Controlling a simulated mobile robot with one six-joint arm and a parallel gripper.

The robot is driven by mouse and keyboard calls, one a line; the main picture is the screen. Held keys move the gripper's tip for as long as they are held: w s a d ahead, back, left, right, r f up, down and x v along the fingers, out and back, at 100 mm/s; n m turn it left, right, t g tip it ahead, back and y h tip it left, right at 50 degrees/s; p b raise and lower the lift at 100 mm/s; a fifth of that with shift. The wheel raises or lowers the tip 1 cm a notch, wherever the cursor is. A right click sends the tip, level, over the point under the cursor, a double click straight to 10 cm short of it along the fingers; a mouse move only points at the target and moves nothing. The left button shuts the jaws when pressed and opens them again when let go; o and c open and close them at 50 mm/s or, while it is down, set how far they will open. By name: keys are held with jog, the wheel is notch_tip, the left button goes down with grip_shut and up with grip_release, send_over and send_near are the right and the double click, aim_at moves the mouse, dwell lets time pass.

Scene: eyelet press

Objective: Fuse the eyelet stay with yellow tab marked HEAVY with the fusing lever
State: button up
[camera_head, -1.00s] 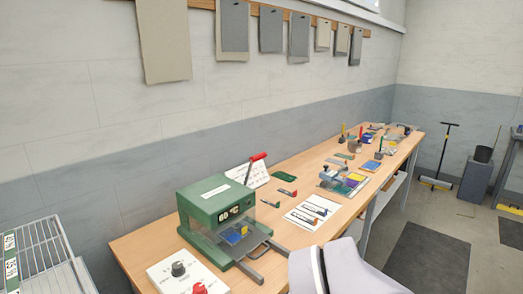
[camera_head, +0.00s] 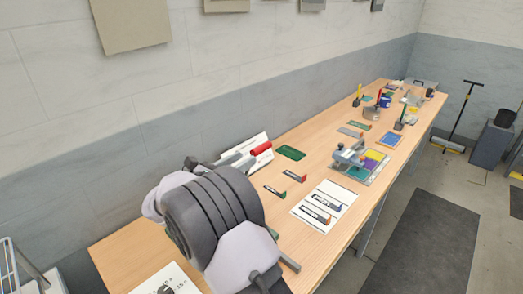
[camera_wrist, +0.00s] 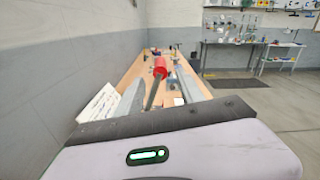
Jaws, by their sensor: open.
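The fusing lever's red grip (camera_head: 262,148) sticks up behind my arm. In the wrist view the red grip (camera_wrist: 160,66) and its dark shaft lie between the two grey fingers of my gripper (camera_wrist: 160,76). My gripper (camera_head: 245,157) is open around or just short of the lever; contact cannot be told. The green press is almost wholly hidden by my arm; a grey bar at its front (camera_head: 289,262) shows. The stay with the yellow tab cannot be seen now; the press bed is hidden.
Stays with a red tab (camera_head: 294,176) and a green tab (camera_head: 275,191) lie on the bench beyond the press. A white sheet (camera_head: 336,190) bears two more strips. A white sign (camera_head: 256,140) stands behind the lever. A clamp-like device (camera_head: 350,154) stands farther along.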

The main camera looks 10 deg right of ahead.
aim_at(261, 149)
jog(key=b+x, duration=0.1)
jog(key=x, duration=0.7)
jog(key=shift+w+d, duration=0.2)
jog(key=shift+d, duration=0.1)
grip_shut()
dwell(0.9)
